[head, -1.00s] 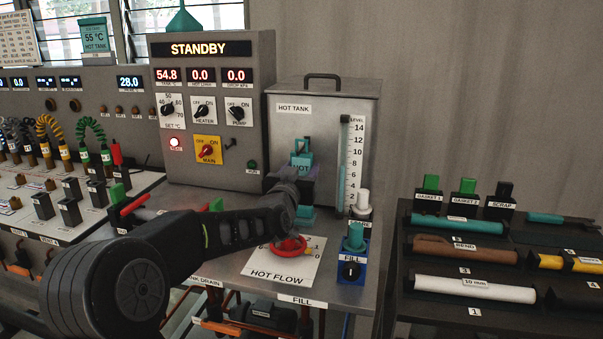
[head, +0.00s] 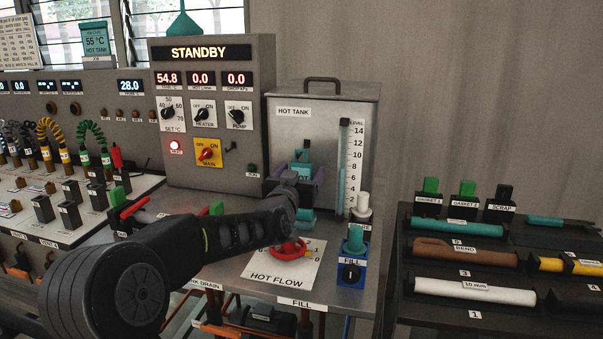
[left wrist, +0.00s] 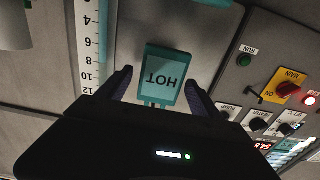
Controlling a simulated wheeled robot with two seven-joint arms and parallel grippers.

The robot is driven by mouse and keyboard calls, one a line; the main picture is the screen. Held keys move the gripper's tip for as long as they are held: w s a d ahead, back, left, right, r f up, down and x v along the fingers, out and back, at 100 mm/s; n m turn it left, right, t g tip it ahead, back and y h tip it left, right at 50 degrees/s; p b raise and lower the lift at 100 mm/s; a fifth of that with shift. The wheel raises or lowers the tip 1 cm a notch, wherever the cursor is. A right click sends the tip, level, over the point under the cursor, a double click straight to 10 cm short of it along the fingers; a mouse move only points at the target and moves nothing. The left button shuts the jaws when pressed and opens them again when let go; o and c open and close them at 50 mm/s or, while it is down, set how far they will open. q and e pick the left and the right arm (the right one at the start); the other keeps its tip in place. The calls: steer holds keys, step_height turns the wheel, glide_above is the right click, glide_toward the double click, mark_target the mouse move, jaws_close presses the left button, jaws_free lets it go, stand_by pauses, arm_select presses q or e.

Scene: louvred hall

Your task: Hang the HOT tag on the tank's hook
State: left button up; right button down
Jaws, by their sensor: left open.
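The teal HOT tag (head: 303,172) is upright against the front of the hot tank (head: 268,112), below the tank's label. In the left wrist view the tag (left wrist: 165,75) appears upside down, with its loop towards the gripper body. My left gripper (head: 295,186) is open, with its fingers (left wrist: 158,88) apart on either side of the tag and a gap to each side. A small dark shape at the tag's top may be the hook, but I cannot tell whether the loop is over it. My right gripper is not in view.
A level gauge (head: 343,165) stands just right of the tag. The control cabinet (head: 255,150) is close on the left.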

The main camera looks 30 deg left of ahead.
arm_select(q)
step_height(320, 180, down, 2)
steer(key=shift+f, duration=0.1)
steer(key=b+v, duration=0.2)
steer(key=v, duration=0.4)
steer(key=shift+s+r, duration=0.3)
steer(key=shift+r, duration=0.05)
steer(key=shift+d, duration=0.1)
steer(key=v, duration=0.7)
steer(key=shift+s+d+r, duration=0.1)
steer(key=shift+s, duration=0.3)
stand_by(0.5)
